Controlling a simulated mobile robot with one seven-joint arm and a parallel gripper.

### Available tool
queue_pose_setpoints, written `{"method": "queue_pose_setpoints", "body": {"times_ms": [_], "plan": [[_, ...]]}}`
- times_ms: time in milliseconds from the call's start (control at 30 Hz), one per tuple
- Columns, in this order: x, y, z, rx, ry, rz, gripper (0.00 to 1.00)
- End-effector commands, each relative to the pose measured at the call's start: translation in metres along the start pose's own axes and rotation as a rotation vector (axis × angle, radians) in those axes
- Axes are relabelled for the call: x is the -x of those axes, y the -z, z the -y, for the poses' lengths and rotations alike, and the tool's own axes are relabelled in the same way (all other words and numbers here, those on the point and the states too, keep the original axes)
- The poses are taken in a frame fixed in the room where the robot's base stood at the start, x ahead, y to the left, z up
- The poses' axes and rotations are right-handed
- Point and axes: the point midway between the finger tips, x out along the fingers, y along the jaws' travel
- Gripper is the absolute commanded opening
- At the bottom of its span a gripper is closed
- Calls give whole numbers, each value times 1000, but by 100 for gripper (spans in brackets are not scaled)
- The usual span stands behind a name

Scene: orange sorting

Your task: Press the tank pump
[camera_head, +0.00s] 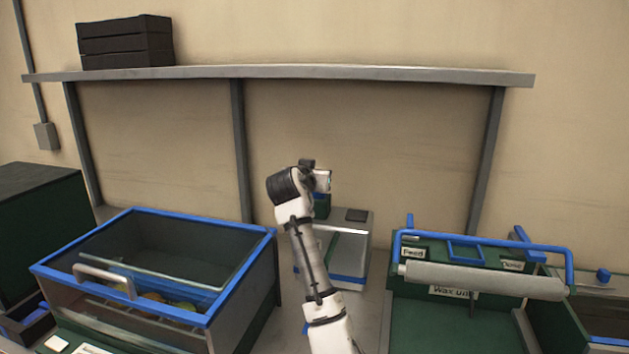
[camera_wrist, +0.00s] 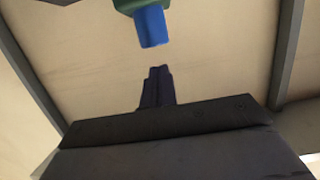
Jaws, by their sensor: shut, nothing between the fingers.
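A green part with a blue cylindrical end (camera_wrist: 151,26) shows at the top of the wrist view, cut off by the frame edge. It looks like the tank pump, but I cannot tell for certain. My gripper (camera_wrist: 158,70) is shut and empty, its dark fingertips pointing toward the blue end with a visible gap in the picture. In the head view, a small green block (camera_head: 322,208) with a blue part shows just behind the end of my arm. My fingers are not clear in that view.
A glass-topped bin with a blue frame (camera_head: 270,233) stands at left, with fruit inside. A wax unit (camera_head: 455,291) with a pale roller stands at right. A grey-topped unit (camera_head: 350,246) is behind my arm. A shelf (camera_head: 300,71) holding a black crate (camera_head: 125,43) runs along the wall.

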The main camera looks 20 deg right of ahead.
Motion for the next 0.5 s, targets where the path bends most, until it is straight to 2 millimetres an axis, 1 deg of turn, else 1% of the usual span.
{"method": "queue_pose_setpoints", "body": {"times_ms": [33, 200, 300, 400, 500], "plan": [[9, -10, 2, -1, 4, -1, 0], [47, -9, 2, -1, 3, -2, 0], [64, -7, 2, 0, 4, -2, 0], [75, -6, 1, 0, 3, -1, 0], [81, -6, 1, 1, 2, 0, 0]]}}
